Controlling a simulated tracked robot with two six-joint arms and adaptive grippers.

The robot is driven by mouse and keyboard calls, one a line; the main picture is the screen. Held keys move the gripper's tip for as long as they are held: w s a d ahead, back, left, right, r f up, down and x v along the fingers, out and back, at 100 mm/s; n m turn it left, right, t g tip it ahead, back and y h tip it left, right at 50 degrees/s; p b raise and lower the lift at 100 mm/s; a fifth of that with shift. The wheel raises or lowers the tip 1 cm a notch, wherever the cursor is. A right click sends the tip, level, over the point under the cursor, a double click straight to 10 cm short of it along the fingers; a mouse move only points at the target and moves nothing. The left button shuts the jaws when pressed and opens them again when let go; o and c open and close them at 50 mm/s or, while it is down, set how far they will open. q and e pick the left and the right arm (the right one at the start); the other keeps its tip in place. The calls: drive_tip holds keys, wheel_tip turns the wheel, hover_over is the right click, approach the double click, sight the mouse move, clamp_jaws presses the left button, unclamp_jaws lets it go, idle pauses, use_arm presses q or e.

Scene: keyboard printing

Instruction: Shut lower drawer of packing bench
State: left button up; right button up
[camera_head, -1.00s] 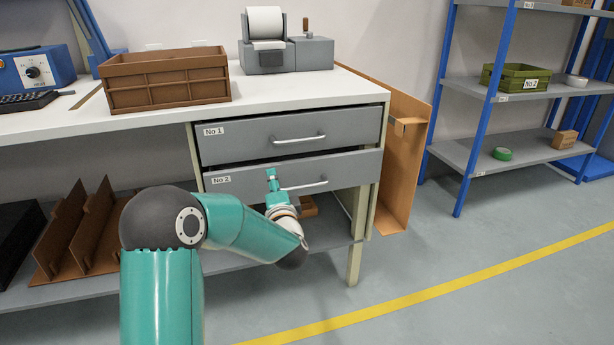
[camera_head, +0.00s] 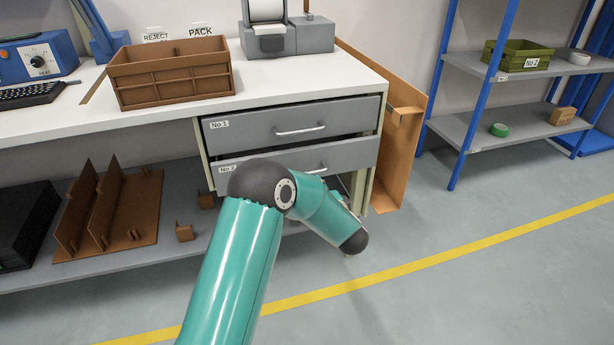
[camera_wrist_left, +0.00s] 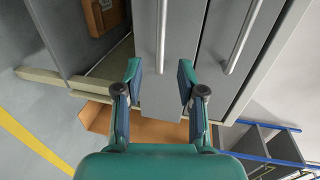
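The lower drawer, labelled No 2, shows its grey front (camera_head: 359,153) below the upper drawer (camera_head: 345,115) in the head view. A dark gap runs between the two fronts; the lower one appears slightly out. My own arm covers its lower middle. In the left wrist view the lower drawer front (camera_wrist_left: 183,30) and its bar handle (camera_wrist_left: 161,35) show turned sideways. My left gripper (camera_wrist_left: 158,68) is open, its fingers spread on either side of the lower drawer's front with nothing clamped; contact cannot be told. In the head view my arm hides it. My right gripper is not in view.
The packing bench (camera_head: 80,125) carries a brown crate (camera_head: 170,75) and a grey dispenser (camera_head: 290,38). Brown dividers (camera_head: 100,205) stand on its lower shelf. A brown panel (camera_head: 402,150) stands at its right end. The floor (camera_head: 470,275) in front is clear.

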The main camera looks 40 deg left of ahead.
use_arm(q)
drive_tip(key=b+x, duration=0.2)
drive_tip(key=x, duration=0.8)
drive_tip(key=shift+a, duration=0.15)
clamp_jaws()
